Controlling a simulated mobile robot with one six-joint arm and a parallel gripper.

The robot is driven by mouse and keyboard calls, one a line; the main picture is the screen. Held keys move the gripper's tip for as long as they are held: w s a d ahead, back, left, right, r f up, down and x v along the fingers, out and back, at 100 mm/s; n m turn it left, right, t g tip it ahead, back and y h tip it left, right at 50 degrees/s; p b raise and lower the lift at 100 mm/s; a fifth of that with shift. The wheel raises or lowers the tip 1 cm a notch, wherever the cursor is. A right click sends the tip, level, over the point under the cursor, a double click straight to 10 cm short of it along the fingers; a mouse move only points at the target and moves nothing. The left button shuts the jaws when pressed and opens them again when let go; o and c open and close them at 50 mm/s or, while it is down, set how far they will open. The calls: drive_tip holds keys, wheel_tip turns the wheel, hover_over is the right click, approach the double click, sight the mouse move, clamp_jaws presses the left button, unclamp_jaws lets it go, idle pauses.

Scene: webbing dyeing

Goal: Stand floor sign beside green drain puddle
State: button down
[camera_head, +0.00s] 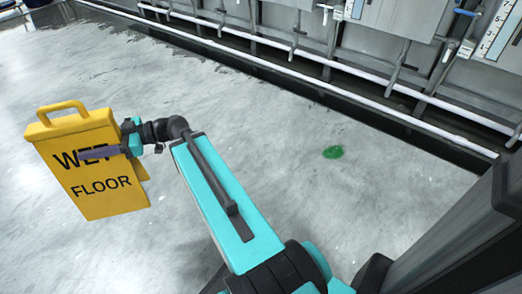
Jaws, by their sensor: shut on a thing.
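A yellow floor sign (98,187) with a top handle and the black words WET FLOOR is at the left. My gripper (101,153) is shut on the sign near its upper right edge, with one dark finger lying across the front face. The sign looks close to upright and slightly tilted. I cannot tell whether its bottom edge touches the floor. The green puddle (333,152) is a small patch on the floor right of the middle, well apart from the sign. My arm reaches from the bottom middle toward the sign, between it and the puddle.
A dark drain channel with a white pipe (300,77) runs diagonally along the back wall to the right. Grey machine panels (400,15) with gauges and valves stand behind it. The grey concrete floor (270,130) around the puddle is clear.

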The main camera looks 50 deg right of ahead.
drive_tip(key=shift+w, duration=0.1)
drive_tip(key=shift+d, duration=0.15)
drive_tip(key=d+f+m+t+h, duration=0.2)
drive_tip(key=d+f+m+h, duration=0.25)
drive_tip(key=d, duration=0.75)
drive_tip(key=d+f+m+t+h+b, duration=0.1)
drive_tip(key=d+f+m+t+h, duration=0.3)
drive_tip(key=d, duration=0.8)
drive_tip(key=d+f+m+t+h, duration=0.15)
drive_tip(key=d+h, duration=0.45)
drive_tip(key=d, duration=0.7)
drive_tip(key=s+d+f+m+g+h, duration=0.3)
drive_tip(key=s+d+f+m+h, duration=0.2)
drive_tip(key=s+d+f, duration=0.6)
drive_tip(key=s+d+f+m+g+h, duration=0.3)
drive_tip(key=s+d+f+m+h, duration=0.2)
drive_tip(key=d, duration=1.1)
drive_tip(key=s+f+h+b, duration=0.1)
drive_tip(key=s+f+h, duration=0.2)
drive_tip(key=s+f, duration=0.3)
drive_tip(key=shift+s, duration=0.3)
drive_tip(key=shift+w+d, duration=0.1)
drive_tip(key=shift+d, duration=0.05)
